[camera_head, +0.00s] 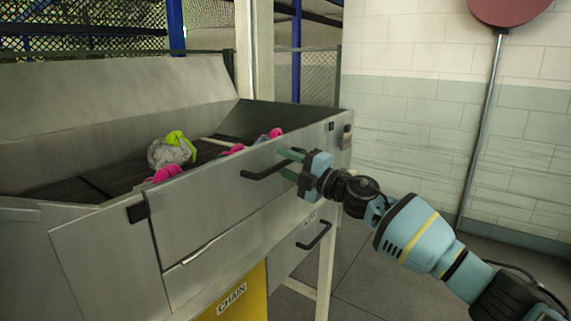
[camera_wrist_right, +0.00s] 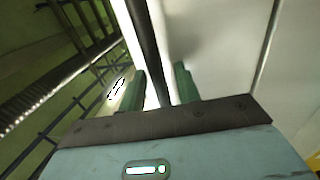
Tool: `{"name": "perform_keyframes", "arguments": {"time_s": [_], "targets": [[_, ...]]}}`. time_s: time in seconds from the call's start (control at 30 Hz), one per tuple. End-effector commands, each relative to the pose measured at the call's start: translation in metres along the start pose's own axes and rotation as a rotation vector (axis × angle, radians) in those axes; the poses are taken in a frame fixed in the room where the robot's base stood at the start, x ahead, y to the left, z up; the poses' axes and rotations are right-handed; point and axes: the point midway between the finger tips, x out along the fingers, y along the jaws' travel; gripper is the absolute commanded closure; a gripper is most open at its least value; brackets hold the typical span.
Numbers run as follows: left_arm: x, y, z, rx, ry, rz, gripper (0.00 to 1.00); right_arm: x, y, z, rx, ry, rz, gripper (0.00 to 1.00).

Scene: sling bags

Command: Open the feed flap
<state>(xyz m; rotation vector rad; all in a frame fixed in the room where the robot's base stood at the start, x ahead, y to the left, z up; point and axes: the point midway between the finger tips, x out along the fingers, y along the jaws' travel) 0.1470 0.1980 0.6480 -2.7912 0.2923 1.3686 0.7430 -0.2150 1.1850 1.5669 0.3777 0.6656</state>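The feed flap (camera_head: 205,213) is a grey metal panel on the front of the hopper, and it stands upright, closed. Its black bar handle (camera_head: 258,175) sticks out near the right part of its top edge. My right gripper (camera_head: 288,164) is at the right end of this handle. In the right wrist view, the black handle bar (camera_wrist_right: 148,40) runs between the two green fingers of the right gripper (camera_wrist_right: 158,78), with gaps on both sides. The gripper is open around the bar. My left gripper is not in view.
The hopper (camera_head: 110,88) holds a grey and yellow-green bundle (camera_head: 172,150) and several pink pieces on a dark bed. A lower black handle (camera_head: 315,236) sits below the flap, beside a yellow panel (camera_head: 238,297). A pole with a red disc (camera_head: 508,8) stands at right.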

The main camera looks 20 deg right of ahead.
Motion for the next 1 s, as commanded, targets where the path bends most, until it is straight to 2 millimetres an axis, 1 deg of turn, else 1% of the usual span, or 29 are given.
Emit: {"name": "perform_keyframes", "arguments": {"time_s": [0.27, 0.37, 0.53, 0.83, 1.0], "targets": [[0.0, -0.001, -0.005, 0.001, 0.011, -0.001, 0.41, 0.002, 0.0, 0.0, 0.0, 0.0, 0.0, 0.67], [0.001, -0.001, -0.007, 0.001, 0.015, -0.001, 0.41, 0.002, 0.0, 0.0, 0.0, -0.001, 0.0, 0.78], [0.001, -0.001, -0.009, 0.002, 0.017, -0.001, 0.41, 0.002, 0.0, 0.0, 0.0, -0.001, 0.0, 1.0], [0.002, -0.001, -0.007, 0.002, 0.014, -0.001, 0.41, 0.001, 0.0, 0.0, 0.001, -0.001, 0.001, 1.0], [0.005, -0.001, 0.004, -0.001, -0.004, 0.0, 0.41, -0.001, -0.004, 0.0, 0.002, -0.001, 0.018, 1.0]]}}
